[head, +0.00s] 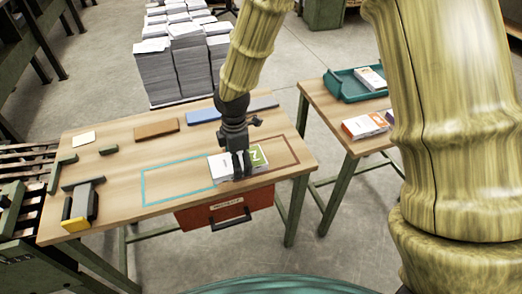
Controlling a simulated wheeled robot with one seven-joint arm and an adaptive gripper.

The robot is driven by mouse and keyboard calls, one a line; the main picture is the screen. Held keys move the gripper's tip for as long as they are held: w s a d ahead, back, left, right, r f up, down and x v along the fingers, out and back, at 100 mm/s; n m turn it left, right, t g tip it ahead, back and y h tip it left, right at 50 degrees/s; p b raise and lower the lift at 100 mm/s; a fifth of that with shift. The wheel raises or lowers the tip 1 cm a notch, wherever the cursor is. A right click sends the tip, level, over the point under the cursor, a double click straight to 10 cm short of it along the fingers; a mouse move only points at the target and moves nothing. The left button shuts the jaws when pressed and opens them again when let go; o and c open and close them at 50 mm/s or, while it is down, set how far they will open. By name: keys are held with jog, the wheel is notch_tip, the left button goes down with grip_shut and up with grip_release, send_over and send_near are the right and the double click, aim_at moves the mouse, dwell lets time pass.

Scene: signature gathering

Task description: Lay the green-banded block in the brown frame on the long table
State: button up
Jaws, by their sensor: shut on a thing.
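The green-banded block (222,167) is a white stack of paper with a green patch at its right end. In the head view it is at the front right part of the long table (120,172), over the brown frame (286,147), a thin outline on the tabletop. My gripper (242,172) points down and is shut on the block, hiding part of its middle. The block looks flat and low, within or over the left part of the frame. I cannot tell whether it touches the table.
A teal outline (150,187) lies left of the brown frame. Blue, grey and brown flat pieces line the table's back edge. A side table (318,97) at right holds an orange-banded block (363,126) and a teal tray (342,86). An orange drawer (200,215) hangs under the front edge.

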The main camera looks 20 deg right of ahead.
aim_at(261, 150)
jog(key=w+d, duration=0.2)
jog(key=d, duration=0.1)
jog(key=w+d, duration=0.2)
jog(key=d, duration=0.1)
jog(key=w+d+f+p, duration=0.1)
jog(key=w+d, duration=0.1)
jog(key=d, duration=0.1)
jog(key=shift+f, duration=1.75)
jog(key=shift+s+f, duration=0.1)
jog(key=o, duration=1.2)
notch_tip(261, 150, up, 12)
